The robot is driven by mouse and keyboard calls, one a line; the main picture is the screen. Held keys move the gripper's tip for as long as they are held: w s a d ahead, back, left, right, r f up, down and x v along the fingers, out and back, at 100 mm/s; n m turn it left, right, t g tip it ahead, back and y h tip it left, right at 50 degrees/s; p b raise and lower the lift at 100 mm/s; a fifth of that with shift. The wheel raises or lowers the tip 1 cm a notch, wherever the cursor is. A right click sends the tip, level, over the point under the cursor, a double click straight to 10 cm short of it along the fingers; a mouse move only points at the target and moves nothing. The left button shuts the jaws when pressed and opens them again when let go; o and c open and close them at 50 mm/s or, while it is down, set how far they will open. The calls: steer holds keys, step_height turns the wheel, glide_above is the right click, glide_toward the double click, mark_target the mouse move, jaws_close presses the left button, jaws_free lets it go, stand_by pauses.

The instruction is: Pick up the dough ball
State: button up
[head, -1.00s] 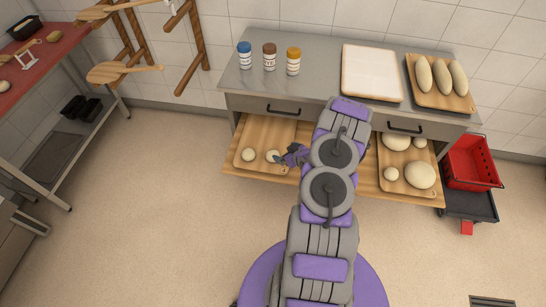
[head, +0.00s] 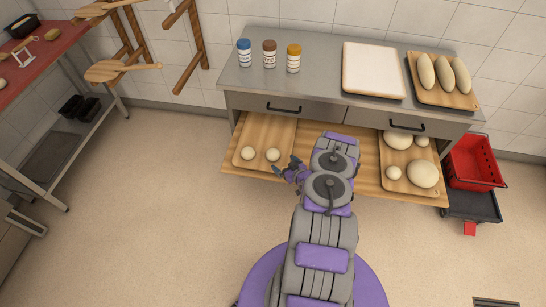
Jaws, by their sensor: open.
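Two small pale dough balls lie on the left wooden board on the low shelf: a left one (head: 248,153) and a right one (head: 273,154). The board (head: 270,128) sits under the steel counter. My gripper (head: 284,168) is open and empty, just in front and to the right of the right dough ball, apart from it as far as I can see. A second board (head: 395,172) at the right of the shelf holds several dough pieces of mixed size, including a large one (head: 423,173) and a small one (head: 394,172).
The counter (head: 320,75) with its drawers overhangs the shelf's back. On it stand three jars (head: 269,54), a white-covered tray (head: 372,71) and a board of loaves (head: 443,75). A red crate (head: 474,162) stands at right. The floor (head: 150,210) at left is clear.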

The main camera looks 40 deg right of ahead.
mark_target(276, 157)
steer(key=b+x, duration=0.3)
steer(key=x, duration=0.6)
steer(key=shift+w, duration=0.1)
steer(key=shift+r, duration=0.1)
steer(key=shift+c, duration=0.2)
steer(key=c, duration=1)
